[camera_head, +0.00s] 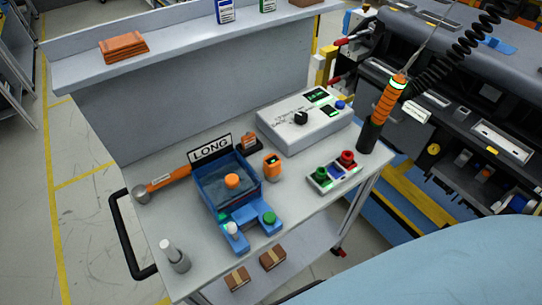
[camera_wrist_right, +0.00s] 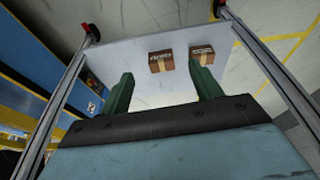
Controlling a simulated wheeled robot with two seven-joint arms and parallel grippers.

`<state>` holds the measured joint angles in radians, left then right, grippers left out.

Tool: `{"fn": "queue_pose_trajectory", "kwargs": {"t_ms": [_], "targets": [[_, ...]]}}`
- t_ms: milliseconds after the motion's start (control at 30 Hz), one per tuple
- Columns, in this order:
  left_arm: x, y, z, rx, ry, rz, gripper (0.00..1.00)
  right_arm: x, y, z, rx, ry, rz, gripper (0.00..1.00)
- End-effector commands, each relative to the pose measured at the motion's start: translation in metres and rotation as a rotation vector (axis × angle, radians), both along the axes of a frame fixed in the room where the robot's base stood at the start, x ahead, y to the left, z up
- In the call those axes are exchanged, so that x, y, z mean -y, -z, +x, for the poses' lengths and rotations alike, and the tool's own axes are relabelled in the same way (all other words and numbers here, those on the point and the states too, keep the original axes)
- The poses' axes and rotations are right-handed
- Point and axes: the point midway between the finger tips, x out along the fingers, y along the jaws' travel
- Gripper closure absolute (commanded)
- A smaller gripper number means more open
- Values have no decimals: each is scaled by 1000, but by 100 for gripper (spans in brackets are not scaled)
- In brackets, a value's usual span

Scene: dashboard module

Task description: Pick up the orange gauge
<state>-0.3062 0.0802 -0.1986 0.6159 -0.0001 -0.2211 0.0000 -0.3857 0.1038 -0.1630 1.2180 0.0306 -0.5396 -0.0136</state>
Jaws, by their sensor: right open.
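A small orange gauge (camera_head: 272,166) with a dark screen stands upright on the grey cart top (camera_head: 307,198), just right of the blue tray (camera_head: 212,205). A smaller orange item (camera_head: 249,141) sits behind it, near the LONG sign. Nothing touches the gauge. My right gripper (camera_wrist_right: 164,88) shows in the right wrist view with its two green fingers wide apart and nothing between them. It points at the cart's lower shelf, and the gauge is not in that view. No gripper shows in the head view, so the left gripper is not seen.
A control box (camera_head: 305,119), a button block (camera_head: 334,174) and an upright orange tool (camera_head: 384,110) stand right. Small boxes (camera_head: 272,257) rest on the lower shelf. The dashboard (camera_head: 470,90) is far right.

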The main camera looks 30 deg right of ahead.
Motion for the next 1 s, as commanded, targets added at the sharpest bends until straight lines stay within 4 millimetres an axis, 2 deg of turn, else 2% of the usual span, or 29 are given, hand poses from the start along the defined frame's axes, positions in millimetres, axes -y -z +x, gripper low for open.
{"fn": "queue_pose_trajectory", "kwargs": {"t_ms": [33, 200, 300, 400, 500, 667, 733, 1000], "targets": [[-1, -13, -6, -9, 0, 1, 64, -2, -35, 21, 38, 2, 8, 36], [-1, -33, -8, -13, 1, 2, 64, -9, -133, 71, 136, 4, 31, 36], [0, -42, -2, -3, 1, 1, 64, -11, -181, 87, 179, 3, 40, 36], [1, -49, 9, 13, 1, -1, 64, -13, -220, 97, 213, -1, 47, 36], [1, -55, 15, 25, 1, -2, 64, -14, -252, 104, 242, -5, 54, 36], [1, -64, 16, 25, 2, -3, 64, -15, -300, 112, 297, -12, 65, 36], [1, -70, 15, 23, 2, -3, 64, -15, -327, 123, 367, -17, 78, 36], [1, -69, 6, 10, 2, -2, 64, -9, -331, 161, 595, -10, 126, 36]]}}
